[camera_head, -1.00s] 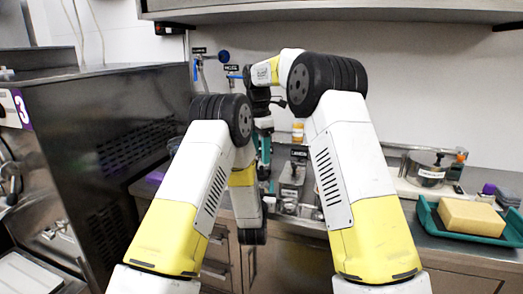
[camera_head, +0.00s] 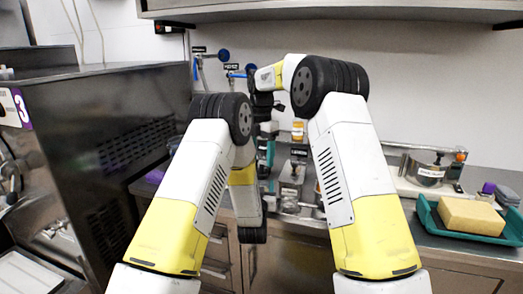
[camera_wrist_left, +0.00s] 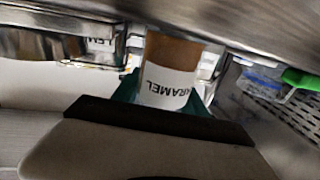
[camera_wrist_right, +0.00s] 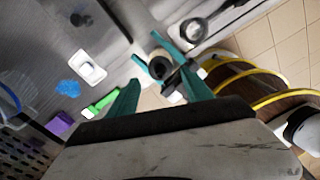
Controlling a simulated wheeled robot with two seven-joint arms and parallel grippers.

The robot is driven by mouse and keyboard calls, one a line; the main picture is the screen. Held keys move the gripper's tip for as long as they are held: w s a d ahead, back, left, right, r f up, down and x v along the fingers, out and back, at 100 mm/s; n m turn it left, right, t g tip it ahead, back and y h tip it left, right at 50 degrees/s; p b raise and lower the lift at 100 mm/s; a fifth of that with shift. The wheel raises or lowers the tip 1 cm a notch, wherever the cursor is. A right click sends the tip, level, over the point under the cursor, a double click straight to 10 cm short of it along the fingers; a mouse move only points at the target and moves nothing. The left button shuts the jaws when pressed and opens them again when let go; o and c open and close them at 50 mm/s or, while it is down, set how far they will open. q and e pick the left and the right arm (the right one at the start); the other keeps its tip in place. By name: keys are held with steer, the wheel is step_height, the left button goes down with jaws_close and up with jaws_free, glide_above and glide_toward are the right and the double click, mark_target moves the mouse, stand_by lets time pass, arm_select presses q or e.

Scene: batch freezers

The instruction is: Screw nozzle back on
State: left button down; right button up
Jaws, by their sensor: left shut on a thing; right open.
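A bottle (camera_wrist_left: 168,82) with an amber body and a white label reading "…ARAMEL" stands out in the left wrist view. My left gripper (camera_wrist_left: 160,98) is shut on it, with a teal finger at each side. In the right wrist view a round dark-rimmed top with a tan centre (camera_wrist_right: 159,66), probably the bottle's, lies between my right gripper's (camera_wrist_right: 162,77) spread teal fingers. That gripper is open; whether it touches the top I cannot tell. In the head view my right gripper (camera_head: 266,152) points down over the counter. I cannot make out the nozzle. My left gripper is hidden there.
A steel counter runs along the wall. A dark freezer side (camera_head: 110,150) bounds the left. A steel shelf (camera_head: 330,12) hangs above.

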mark_target(262, 173)
steer(key=shift+f, duration=2.6)
